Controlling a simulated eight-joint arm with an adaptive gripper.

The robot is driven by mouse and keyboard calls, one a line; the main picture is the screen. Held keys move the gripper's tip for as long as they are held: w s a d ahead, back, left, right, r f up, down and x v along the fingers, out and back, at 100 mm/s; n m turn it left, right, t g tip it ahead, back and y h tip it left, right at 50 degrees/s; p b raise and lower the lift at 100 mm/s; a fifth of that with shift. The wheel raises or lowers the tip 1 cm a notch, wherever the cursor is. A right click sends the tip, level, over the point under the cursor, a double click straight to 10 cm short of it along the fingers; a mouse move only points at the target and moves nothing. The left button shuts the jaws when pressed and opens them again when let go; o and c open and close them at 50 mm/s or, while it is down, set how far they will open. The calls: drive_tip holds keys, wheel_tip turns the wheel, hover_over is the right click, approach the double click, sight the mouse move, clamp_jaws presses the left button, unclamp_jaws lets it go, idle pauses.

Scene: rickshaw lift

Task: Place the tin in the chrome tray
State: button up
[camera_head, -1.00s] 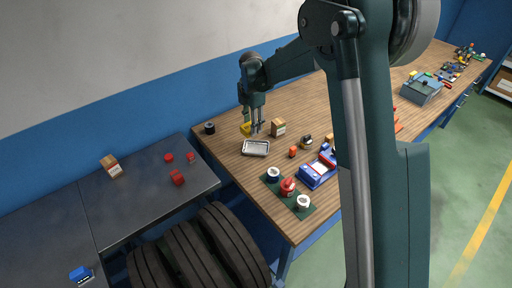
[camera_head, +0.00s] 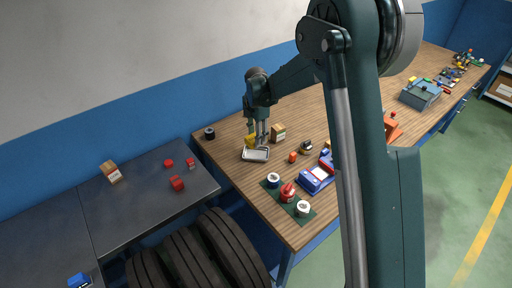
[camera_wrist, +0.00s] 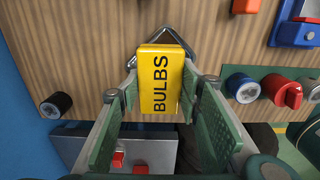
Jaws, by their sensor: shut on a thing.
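The yellow tin (camera_wrist: 161,80), lettered BULBS, is between the fingers of my gripper (camera_wrist: 160,92) in the wrist view. My gripper is shut on it. In the head view the tin (camera_head: 250,141) shows beside my gripper (camera_head: 260,142), partly hidden by the fingers. The chrome tray (camera_head: 255,155) lies on the wooden bench, just below the tin in the picture. In the wrist view only its edges (camera_wrist: 188,42) show behind the tin. I cannot tell whether the tin touches the tray.
A cardboard box (camera_head: 278,132) stands close right of my gripper. A black roll (camera_head: 209,133) is at the bench's left edge. A green mat (camera_head: 270,185) with several round parts and a blue device (camera_head: 316,180) lie nearer the front. Bare wood surrounds the tray's left.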

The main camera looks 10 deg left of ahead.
drive_tip(key=shift+f, duration=1.1)
drive_tip(key=shift+f, duration=1.85)
drive_tip(key=shift+f+b, duration=0.4)
drive_tip(key=o, duration=1)
drive_tip(key=shift+c, duration=0.2)
drive_tip(key=shift+r, duration=0.2)
drive_tip(key=shift+r+p, duration=0.4)
drive_tip(key=shift+p, duration=0.05)
wheel_tip(320, 180, up, 12)
drive_tip(key=shift+f, duration=0.2)
